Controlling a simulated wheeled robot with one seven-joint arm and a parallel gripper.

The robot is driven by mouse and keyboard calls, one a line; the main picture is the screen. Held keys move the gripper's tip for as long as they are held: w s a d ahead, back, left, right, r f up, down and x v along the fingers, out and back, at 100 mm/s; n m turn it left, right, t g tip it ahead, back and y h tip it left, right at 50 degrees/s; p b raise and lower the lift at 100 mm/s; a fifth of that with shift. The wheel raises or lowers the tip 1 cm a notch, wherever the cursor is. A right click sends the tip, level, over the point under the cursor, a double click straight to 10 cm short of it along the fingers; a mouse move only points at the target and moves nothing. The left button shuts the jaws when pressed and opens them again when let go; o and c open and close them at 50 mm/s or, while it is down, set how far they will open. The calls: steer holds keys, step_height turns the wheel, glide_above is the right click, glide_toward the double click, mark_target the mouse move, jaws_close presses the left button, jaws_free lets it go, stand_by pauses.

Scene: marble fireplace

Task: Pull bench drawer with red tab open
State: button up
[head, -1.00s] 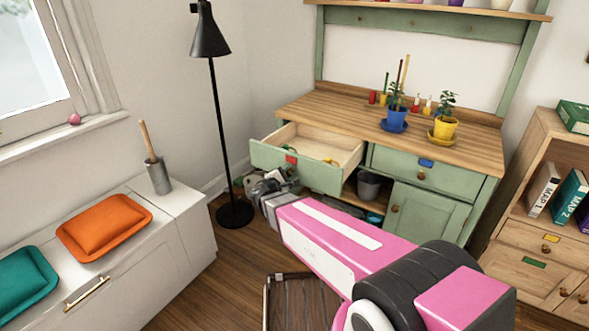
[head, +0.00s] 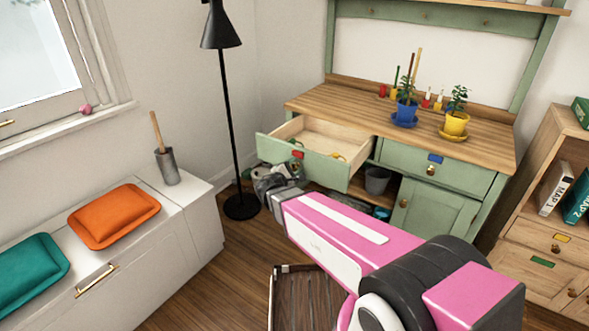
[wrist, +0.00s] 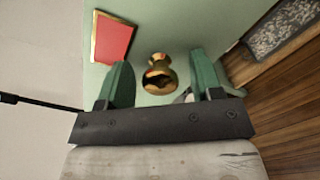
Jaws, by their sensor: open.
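The green bench drawer (head: 322,170) with the red tab (head: 297,155) stands pulled well out at the left of the wood-topped bench (head: 345,104). Its inside shows from above, with a few small things in it. My gripper (wrist: 160,72) is open at the drawer's front. In the wrist view the brass knob (wrist: 157,74) sits between the two green fingers, with a visible gap on each side. The red tab (wrist: 112,38) shows beside the knob. In the head view my gripper (head: 272,187) is small, and the knob is hidden there.
A black floor lamp (head: 229,110) stands left of the drawer. A white window bench (head: 190,205) with orange (head: 115,215) and teal (head: 30,264) cushions is at left. A grey bucket (head: 377,181) is under the bench.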

steer(key=v, duration=1)
steer(key=shift+s+a, duration=0.2)
steer(key=shift+s, duration=0.1)
